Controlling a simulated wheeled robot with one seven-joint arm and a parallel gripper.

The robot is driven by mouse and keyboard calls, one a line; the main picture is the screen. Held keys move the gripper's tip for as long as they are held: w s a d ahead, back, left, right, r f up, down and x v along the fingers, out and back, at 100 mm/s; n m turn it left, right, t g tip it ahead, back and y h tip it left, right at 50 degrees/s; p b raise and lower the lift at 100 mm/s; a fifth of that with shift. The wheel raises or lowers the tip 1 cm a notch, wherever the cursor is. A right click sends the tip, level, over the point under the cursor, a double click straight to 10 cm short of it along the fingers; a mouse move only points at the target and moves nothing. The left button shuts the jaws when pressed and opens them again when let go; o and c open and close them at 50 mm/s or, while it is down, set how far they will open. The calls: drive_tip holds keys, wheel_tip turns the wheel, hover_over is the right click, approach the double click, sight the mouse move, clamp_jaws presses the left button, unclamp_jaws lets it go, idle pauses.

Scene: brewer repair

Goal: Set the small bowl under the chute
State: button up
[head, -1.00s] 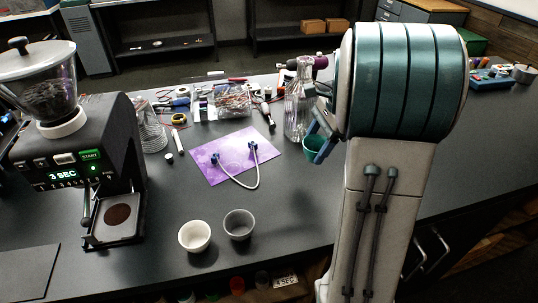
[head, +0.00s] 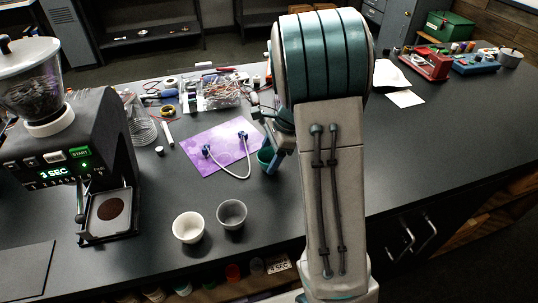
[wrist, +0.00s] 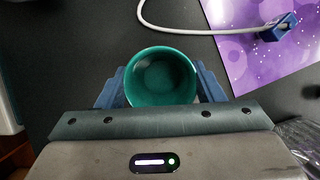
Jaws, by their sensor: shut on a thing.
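A small teal bowl (head: 264,158) is held upright between the blue fingers of my gripper (head: 272,148), just right of the purple mat. In the wrist view the teal bowl (wrist: 160,77) sits between the two fingers of my gripper (wrist: 162,88), and its inside looks empty. The black grinder (head: 75,140) stands at the left with a lit 3 SEC display. Below its front is a platform (head: 93,229) with a dark brown round patch of what looks like grounds. The chute's mouth is not clearly visible.
A white cup (head: 188,229) and a grey cup (head: 232,215) stand on the counter between the grinder and my arm. A purple mat (head: 205,150) bears a white cable with blue ends. Tools and a clear bin crowd the back.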

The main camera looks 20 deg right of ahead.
drive_tip(key=o, duration=1)
drive_tip(key=shift+f, duration=0.1)
